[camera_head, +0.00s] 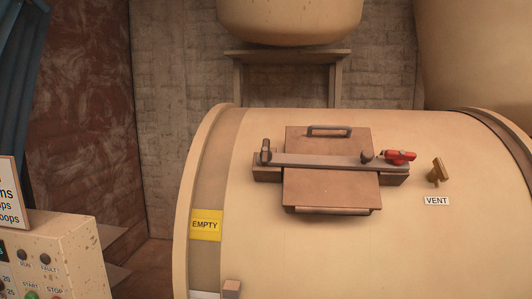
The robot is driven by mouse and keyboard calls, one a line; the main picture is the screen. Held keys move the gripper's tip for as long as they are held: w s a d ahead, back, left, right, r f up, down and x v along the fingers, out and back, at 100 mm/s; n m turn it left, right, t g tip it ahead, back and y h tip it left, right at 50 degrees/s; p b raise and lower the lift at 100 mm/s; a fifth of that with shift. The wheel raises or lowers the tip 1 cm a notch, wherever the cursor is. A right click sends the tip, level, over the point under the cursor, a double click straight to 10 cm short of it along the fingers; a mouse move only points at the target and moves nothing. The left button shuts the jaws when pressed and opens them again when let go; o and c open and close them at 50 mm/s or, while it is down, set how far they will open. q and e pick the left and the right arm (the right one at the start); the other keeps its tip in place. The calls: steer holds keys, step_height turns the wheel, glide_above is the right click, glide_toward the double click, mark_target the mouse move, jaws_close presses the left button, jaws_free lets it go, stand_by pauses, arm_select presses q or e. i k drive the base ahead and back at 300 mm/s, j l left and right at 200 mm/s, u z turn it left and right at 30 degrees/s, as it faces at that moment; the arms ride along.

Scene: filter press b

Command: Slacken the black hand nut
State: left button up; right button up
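A hatch with a brown square lid (330,188) sits on top of the cream horizontal tank (300,255). A grey crossbar (315,161) lies over the lid. A small dark upright piece (265,151) stands at the bar's left end. A dark knob (366,157) sits near its right end, beside a red handle (400,156). Either dark piece could be the black hand nut; at this size I cannot tell which. Neither of my grippers is in view.
The lid has a dark handle (330,131) at its far side. A brass vent valve (437,171) stands right of the hatch, above a VENT label (437,201). A yellow EMPTY sign (206,225) is at left. A control box (68,255) fills the lower left.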

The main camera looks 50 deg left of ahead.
mark_target(266, 157)
steer(key=u, duration=1.8)
steer(key=i+l+z, duration=0.25)
steer(key=k+j, duration=0.1)
steer(key=k, duration=0.05)
